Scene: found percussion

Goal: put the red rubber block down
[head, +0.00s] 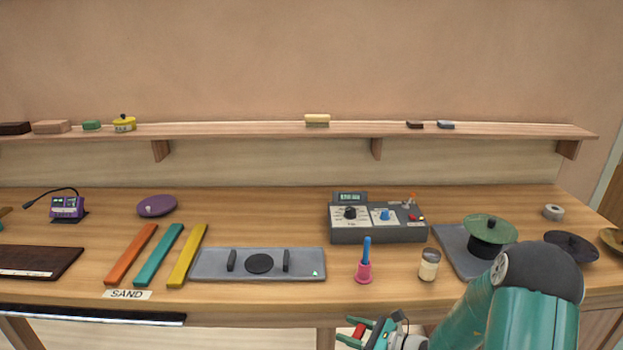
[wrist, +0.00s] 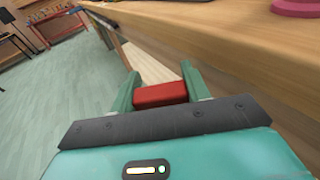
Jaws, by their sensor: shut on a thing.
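The red rubber block (wrist: 160,94) is held between the two green fingers of my gripper (wrist: 162,92) in the wrist view. My gripper is shut on it. In the head view, my gripper (head: 366,333) is at the bottom, in front of the workbench's front edge and apart from the bench. A small part of the red rubber block (head: 358,331) shows between its fingers there. The wooden workbench (head: 300,300) is behind the gripper in the head view and to its right in the wrist view.
A pink bell with a blue handle (head: 365,268) and a jar (head: 429,265) stand near the front edge. A grey tray (head: 305,264), coloured strips (head: 175,256) and a control box (head: 378,222) occupy the bench. A shelf (head: 240,131) holds several blocks. Some bare bench lies behind the grey tray.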

